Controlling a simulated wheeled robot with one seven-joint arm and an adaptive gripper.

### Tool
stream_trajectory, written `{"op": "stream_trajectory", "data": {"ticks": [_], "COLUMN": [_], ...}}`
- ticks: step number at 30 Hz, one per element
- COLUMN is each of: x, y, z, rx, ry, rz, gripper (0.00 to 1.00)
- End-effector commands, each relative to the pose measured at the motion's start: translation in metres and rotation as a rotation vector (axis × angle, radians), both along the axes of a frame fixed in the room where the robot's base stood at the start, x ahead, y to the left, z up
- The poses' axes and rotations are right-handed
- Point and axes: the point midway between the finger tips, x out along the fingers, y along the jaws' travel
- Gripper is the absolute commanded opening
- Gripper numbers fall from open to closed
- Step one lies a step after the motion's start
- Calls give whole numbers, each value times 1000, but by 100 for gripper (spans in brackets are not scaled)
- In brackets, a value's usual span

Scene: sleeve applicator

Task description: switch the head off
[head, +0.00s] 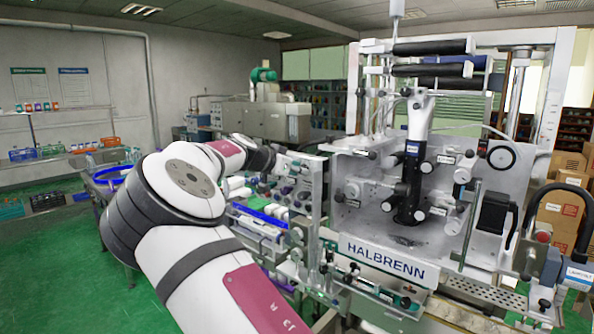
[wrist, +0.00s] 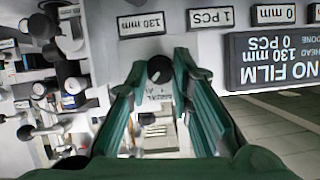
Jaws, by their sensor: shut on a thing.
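A round black knob (wrist: 159,69) with a pale mark sits on a light panel in the wrist view, which is upside down. My gripper (wrist: 161,75) has its two green fingers closed on either side of this knob. A partly hidden label, seemingly reading "MANUAL", shows between the fingers. A dark display (wrist: 275,60) at the right reads "NO FILM", "130 mm" and "0 PCS". In the head view, the sleeve applicator (head: 385,252) marked HALBRENN stands at centre right. My arm reaches toward its left side, and the knob and fingertips cannot be made out there.
Small plates reading "130 mm" (wrist: 141,23) and "1 PCS" (wrist: 211,17) lie above the knob. Several black-capped posts and rollers crowd the left of the wrist view. Cardboard boxes (head: 560,215) stand at the right, and green floor (head: 50,270) is open at the left.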

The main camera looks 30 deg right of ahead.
Motion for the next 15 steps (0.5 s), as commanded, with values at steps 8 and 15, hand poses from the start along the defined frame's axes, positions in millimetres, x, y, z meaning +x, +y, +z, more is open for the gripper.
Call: {"op": "stream_trajectory", "data": {"ticks": [8,15], "x": [2,5], "y": [0,1], "z": [0,-1], "rx": [-23,-80], "ry": [61,217], "rz": [0,-1], "gripper": [0,0]}}
